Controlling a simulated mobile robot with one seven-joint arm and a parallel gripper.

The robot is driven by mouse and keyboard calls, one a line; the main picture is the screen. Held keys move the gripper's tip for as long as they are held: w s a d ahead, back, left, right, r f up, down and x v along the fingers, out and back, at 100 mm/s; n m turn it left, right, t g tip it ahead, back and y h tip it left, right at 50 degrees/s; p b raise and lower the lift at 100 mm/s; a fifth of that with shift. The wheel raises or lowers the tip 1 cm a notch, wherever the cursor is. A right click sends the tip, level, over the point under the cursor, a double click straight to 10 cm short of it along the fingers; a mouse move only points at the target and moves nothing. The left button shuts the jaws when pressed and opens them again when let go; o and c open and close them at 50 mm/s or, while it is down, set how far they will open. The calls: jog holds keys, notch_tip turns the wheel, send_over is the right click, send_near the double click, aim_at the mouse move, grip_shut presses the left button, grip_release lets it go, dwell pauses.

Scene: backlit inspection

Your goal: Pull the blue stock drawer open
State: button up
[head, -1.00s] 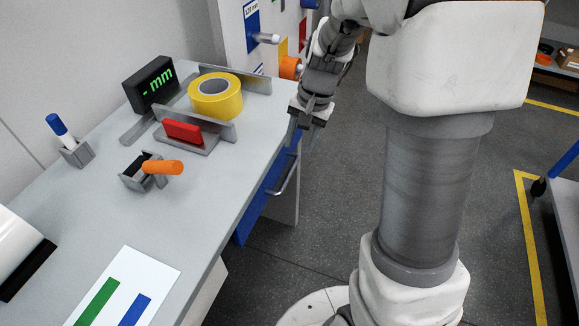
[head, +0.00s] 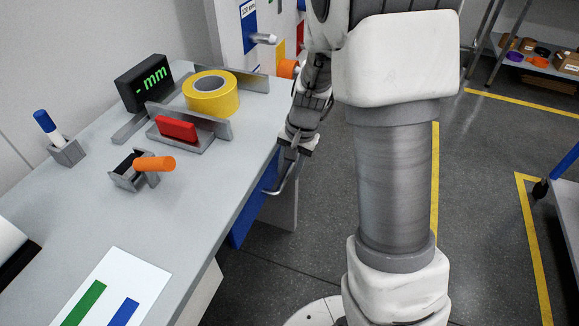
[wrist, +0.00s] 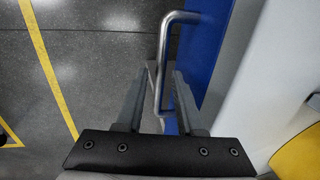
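The blue stock drawer (head: 241,222) sits under the edge of the grey worktop. Its blue front shows in the wrist view (wrist: 204,45), and it looks closed. Its metal bar handle (wrist: 162,65) stands out from the front. My gripper (wrist: 160,75) is open, with one finger on each side of the handle bar and visible gaps to it. In the head view my gripper (head: 287,172) is at the handle beside the worktop edge and partly hides it.
On the worktop (head: 190,235) stand a yellow tape roll (head: 211,97), a red block (head: 177,129), an orange-handled tool (head: 154,164) and a display (head: 144,82). The floor (head: 300,240) beside the drawer is clear. A blue-edged cart (head: 566,195) stands far right.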

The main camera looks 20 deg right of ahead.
grip_shut()
dwell(1.2)
